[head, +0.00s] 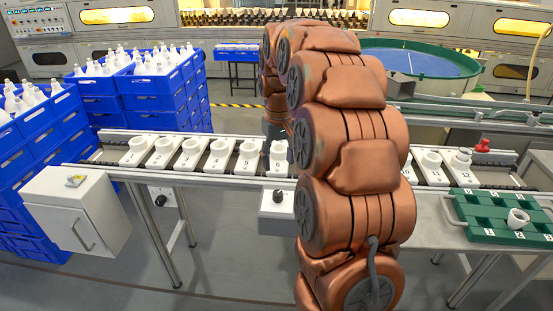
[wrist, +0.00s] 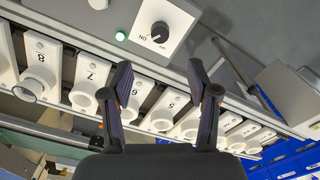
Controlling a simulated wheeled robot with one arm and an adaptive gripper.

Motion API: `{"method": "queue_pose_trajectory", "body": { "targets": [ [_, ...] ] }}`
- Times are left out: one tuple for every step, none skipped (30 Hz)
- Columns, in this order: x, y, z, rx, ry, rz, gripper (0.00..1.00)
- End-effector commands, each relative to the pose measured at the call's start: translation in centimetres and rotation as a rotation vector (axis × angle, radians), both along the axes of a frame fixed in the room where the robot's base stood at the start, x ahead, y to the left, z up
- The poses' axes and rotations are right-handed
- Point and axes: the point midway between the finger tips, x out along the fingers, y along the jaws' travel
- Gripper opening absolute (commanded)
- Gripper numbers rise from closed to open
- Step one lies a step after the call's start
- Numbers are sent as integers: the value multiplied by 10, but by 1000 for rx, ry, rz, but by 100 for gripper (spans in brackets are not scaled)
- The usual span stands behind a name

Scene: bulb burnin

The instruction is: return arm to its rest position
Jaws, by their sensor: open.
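My gripper (wrist: 160,95) is open in the wrist view, with a dark finger on each side and nothing between them. It hangs over the row of numbered white sockets, near socket 6 (wrist: 139,98). Socket 7 (wrist: 88,84) and socket 8 (wrist: 38,62) are to its left.
A control box with a black knob (head: 277,197) hangs at the conveyor's front; its green light (wrist: 121,36) shows in the wrist view. Blue crates (head: 165,103) stand left. A white cabinet (head: 60,205) stands front left.

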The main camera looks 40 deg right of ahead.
Motion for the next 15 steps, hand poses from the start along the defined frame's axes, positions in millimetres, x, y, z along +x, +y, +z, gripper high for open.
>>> {"method": "queue_pose_trajectory", "body": {
  "targets": [
    [0,0,0,0,0,0,60],
    [0,0,0,0,0,0,60],
    [0,0,0,0,0,0,60],
    [0,0,0,0,0,0,60],
    [0,0,0,0,0,0,60],
    [0,0,0,0,0,0,60],
    [0,0,0,0,0,0,60],
    [0,0,0,0,0,0,60],
    [0,0,0,0,0,0,60],
    [0,0,0,0,0,0,60],
    [0,0,0,0,0,0,60],
    [0,0,0,0,0,0,60],
    [-2,4,3,1,2,4,60],
    [-5,9,6,2,3,8,60],
    [-9,15,9,3,6,14,60]
  ]
}}
